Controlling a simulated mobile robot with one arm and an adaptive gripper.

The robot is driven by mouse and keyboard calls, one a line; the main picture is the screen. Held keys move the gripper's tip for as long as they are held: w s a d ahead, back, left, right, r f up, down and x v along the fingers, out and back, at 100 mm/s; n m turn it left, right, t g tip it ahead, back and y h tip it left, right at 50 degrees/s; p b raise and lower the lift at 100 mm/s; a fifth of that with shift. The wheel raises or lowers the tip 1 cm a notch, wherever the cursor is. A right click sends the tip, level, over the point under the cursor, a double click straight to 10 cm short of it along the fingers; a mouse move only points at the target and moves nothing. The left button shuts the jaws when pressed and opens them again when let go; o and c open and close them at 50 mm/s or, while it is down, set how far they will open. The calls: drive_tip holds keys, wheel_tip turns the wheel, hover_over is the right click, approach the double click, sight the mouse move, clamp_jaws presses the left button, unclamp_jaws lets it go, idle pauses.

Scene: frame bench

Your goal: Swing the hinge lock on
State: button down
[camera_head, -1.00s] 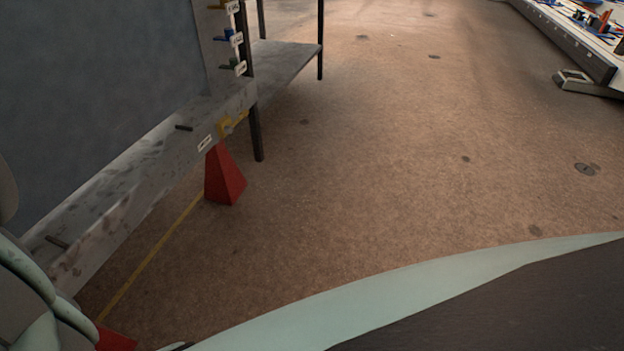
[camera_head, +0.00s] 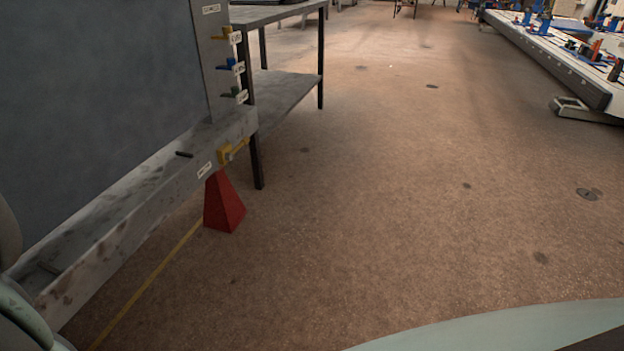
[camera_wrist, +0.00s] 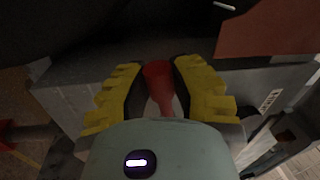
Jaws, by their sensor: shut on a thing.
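My gripper (camera_wrist: 160,88) shows in the wrist view, with its two yellow ribbed fingers closed around a red handle (camera_wrist: 158,76). The handle has a wide round end and narrows toward my palm. It sits in front of a grey metal beam (camera_wrist: 75,95). Its label is not readable here, so I cannot tell from the picture alone that it is the hinge lock. My gripper is out of the head view. There, the grey frame (camera_head: 140,205) stands at the left, with a yellow lever (camera_head: 230,152) at the end of its lower rail.
Small yellow, blue and green levers (camera_head: 231,65) with white labels line the frame's post. A red tapered foot (camera_head: 223,204) stands below the rail. A dark-legged table (camera_head: 290,95) is behind, and a long bench (camera_head: 550,50) is at the far right. The brown floor between is clear.

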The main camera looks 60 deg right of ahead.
drive_tip(key=shift+r, duration=0.2)
drive_tip(key=c, duration=0.8)
unclamp_jaws()
drive_tip(key=shift+f, duration=0.1)
drive_tip(key=v, duration=1.2)
drive_tip(key=shift+a, duration=0.1)
